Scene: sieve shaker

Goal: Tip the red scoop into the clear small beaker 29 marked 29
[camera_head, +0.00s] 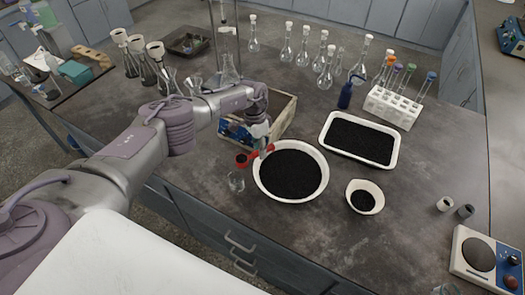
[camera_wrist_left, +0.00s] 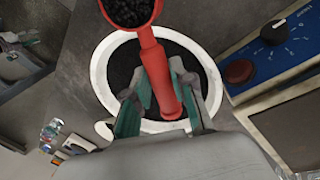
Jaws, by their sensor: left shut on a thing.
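My left gripper (camera_head: 262,146) is shut on the handle of the red scoop (camera_head: 254,155), at the left rim of the large white bowl. In the left wrist view the gripper (camera_wrist_left: 163,98) clasps the red handle (camera_wrist_left: 155,68), and the scoop's cup (camera_wrist_left: 130,10) holds black grains, partly cut off by the frame's top. In the head view the cup is over or just behind a small clear glass vessel (camera_head: 237,182), which looks like the beaker. No number is legible on it. The cup looks roughly level. My right gripper is not in view.
The white bowl (camera_head: 260,180) of black grains is beside the glass vessel. A white tray (camera_head: 397,150), a small bowl (camera_head: 351,185), a blue bottle (camera_head: 345,97) and a tube rack (camera_head: 400,108) stand right. A wooden-framed box (camera_head: 285,115) is behind the gripper. Flasks stand at the back.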

